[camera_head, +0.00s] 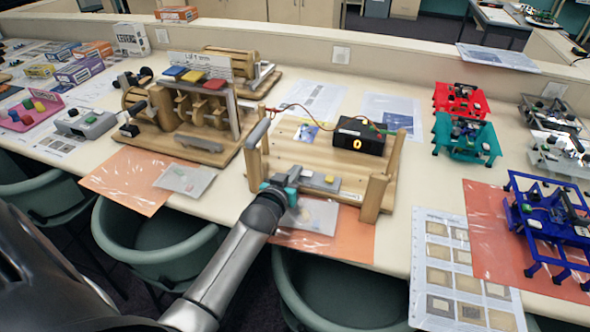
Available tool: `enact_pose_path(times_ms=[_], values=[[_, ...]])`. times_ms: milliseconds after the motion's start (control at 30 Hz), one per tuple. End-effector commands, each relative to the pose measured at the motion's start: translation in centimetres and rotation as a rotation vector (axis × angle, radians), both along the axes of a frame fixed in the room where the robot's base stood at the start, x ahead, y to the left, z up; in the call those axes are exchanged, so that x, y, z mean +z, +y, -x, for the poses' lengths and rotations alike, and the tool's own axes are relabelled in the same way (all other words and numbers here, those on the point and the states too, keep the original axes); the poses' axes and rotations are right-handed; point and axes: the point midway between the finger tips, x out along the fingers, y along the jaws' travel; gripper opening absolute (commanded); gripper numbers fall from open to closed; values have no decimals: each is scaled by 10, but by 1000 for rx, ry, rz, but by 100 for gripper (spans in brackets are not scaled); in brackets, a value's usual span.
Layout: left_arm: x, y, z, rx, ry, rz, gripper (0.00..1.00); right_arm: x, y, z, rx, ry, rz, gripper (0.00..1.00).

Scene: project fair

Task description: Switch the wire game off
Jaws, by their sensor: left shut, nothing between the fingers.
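The wire game (320,155) is a wooden frame on the table with upright posts. A black box with a lit yellow digit, the display (359,137), sits at its back right. A small grey switch panel (322,181) with a yellowish button lies along its front. My left gripper (289,187) is shut at the left end of this panel, with teal parts showing at its tip. The arm and wrist hide that end, so I cannot tell whether the fingertips touch it. My right gripper is not in view.
A wooden lever machine (190,115) stands close on the left. Red (461,100), teal (466,137) and blue (550,215) frames stand on the right. An orange sheet (345,235) lies at the front edge, with green chairs (160,240) below.

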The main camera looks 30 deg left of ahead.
Motion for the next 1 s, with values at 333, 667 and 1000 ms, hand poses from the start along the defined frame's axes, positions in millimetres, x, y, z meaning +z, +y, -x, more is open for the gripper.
enact_pose_path(times_ms=[333,667,1000], values=[[2,1,0,0,-4,16,0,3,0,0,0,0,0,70],[36,3,-8,-2,-5,16,0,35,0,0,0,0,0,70],[49,-4,35,-2,-2,18,0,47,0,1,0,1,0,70]])
